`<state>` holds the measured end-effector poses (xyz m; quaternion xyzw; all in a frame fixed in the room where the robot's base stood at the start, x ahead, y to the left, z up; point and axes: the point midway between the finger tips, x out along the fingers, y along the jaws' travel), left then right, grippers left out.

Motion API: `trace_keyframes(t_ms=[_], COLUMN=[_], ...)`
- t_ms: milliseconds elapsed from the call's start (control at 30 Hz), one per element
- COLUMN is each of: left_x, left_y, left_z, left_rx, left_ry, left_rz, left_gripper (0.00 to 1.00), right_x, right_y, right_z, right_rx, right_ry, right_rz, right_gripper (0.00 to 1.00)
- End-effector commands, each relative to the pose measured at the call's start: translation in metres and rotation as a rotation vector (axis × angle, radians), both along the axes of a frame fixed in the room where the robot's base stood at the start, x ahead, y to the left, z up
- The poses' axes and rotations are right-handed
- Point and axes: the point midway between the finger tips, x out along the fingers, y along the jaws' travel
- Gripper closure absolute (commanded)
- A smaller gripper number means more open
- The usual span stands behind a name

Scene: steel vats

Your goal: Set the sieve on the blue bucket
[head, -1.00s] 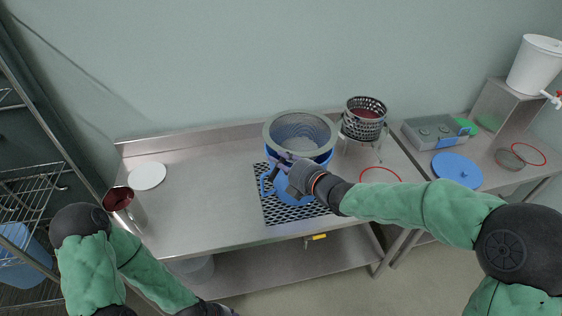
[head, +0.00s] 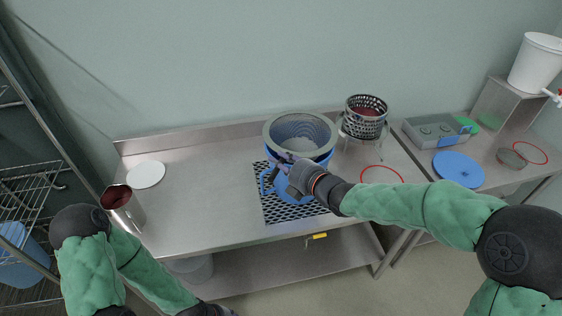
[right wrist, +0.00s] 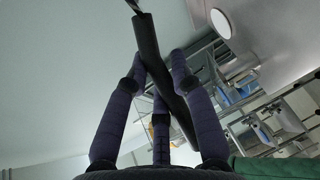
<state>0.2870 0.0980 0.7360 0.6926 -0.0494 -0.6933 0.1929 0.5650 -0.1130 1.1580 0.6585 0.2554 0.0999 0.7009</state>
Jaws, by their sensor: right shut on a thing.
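The sieve (head: 284,130), a grey ring with a mesh bowl, is over the mouth of the blue bucket (head: 325,163). Its rim looks about level, and I cannot tell whether it rests fully on the bucket. The bucket stands on a dark perforated mat. The gripper hides part of the bucket's front.
A perforated basket (head: 364,117) on a wire stand is close behind to the right. A steel jug (head: 122,206) and a white disc (head: 147,174) are at the left of the table. A blue lid (head: 458,168) and a grey box (head: 436,131) lie right. The table's middle left is clear.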

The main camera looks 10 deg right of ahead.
Motion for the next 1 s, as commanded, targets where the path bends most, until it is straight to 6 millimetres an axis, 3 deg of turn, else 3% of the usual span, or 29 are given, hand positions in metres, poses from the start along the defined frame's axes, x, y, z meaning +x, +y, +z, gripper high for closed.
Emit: trace_keyframes(t_ms=[1000], left_x=[0.000], left_y=[0.000], left_z=[-0.036], left_rx=[0.000], left_ry=[0.000], left_rz=[0.000], left_gripper=[0.60], right_x=[0.000], right_y=[0.000], right_z=[-0.028], right_rx=[0.000], right_ry=[-0.004], right_rz=[-0.001], right_gripper=[1.00])
